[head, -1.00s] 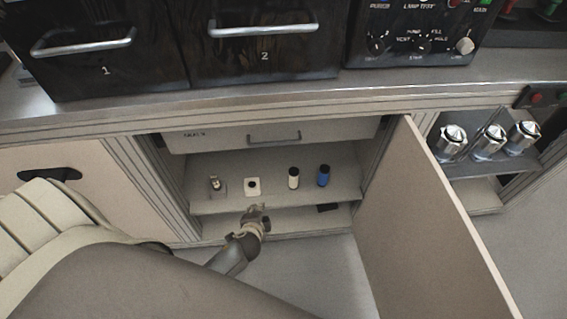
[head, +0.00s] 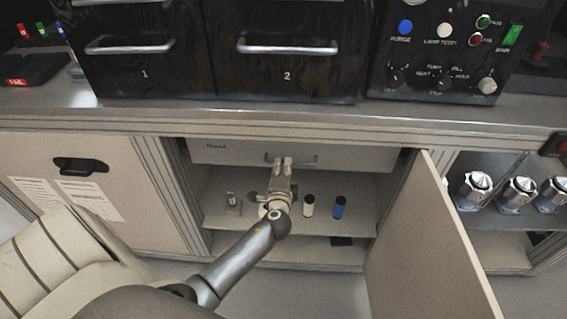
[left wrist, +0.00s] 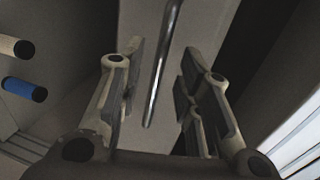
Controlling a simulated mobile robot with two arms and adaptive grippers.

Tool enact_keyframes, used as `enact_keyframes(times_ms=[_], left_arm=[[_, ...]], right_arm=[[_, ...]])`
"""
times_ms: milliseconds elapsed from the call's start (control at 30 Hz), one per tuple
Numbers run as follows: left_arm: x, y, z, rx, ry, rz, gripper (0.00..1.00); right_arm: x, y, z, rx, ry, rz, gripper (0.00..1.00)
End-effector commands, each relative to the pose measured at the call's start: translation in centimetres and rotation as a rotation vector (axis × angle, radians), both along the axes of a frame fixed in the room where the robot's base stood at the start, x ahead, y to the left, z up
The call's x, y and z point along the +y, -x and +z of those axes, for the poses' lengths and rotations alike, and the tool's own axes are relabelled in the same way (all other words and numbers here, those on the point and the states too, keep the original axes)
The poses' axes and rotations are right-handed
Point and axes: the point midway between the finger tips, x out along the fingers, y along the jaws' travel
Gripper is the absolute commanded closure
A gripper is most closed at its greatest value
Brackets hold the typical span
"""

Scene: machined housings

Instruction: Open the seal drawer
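The seal drawer (head: 225,155) is the pale drawer at the top of the open cabinet, with a small label at its left end. It looks shut. Its bar handle (head: 305,159) is partly hidden behind my left gripper (head: 283,162), which is in front of it. In the left wrist view the handle (left wrist: 161,70) runs lengthwise between the spread fingers of the left gripper (left wrist: 163,58), with gaps on both sides. The left gripper is open and not closed on the handle. My right gripper is not in view.
On the shelf (head: 355,222) below stand a small metal fitting (head: 233,203), a white cylinder (head: 308,206) and a blue cylinder (head: 339,208). The open cabinet door (head: 430,245) stands to the right. The counter edge (head: 300,120) overhangs above.

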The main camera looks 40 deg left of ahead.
Motion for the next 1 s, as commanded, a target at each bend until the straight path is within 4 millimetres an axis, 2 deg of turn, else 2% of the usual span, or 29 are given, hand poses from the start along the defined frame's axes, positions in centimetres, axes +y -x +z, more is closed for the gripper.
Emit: enact_keyframes(times_ms=[100, 300, 667, 900, 1000], left_arm=[[0.9, -1.4, -0.3, -0.001, -0.001, 0.001, 0.68], [1.6, -2.6, -0.6, 0.0, 0.001, 0.001, 0.68], [1.8, -2.8, -0.7, 0.0, 0.001, 0.0, 0.68], [1.8, -2.8, -0.7, 0.0, 0.001, 0.0, 0.99], [1.8, -2.8, -0.7, 0.0, 0.001, 0.0, 1.0]], right_arm=[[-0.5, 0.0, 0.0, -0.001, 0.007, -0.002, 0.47], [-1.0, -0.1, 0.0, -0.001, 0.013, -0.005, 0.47], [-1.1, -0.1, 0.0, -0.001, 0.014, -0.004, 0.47], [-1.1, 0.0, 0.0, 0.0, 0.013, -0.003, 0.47], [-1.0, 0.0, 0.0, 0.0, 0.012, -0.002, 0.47]])
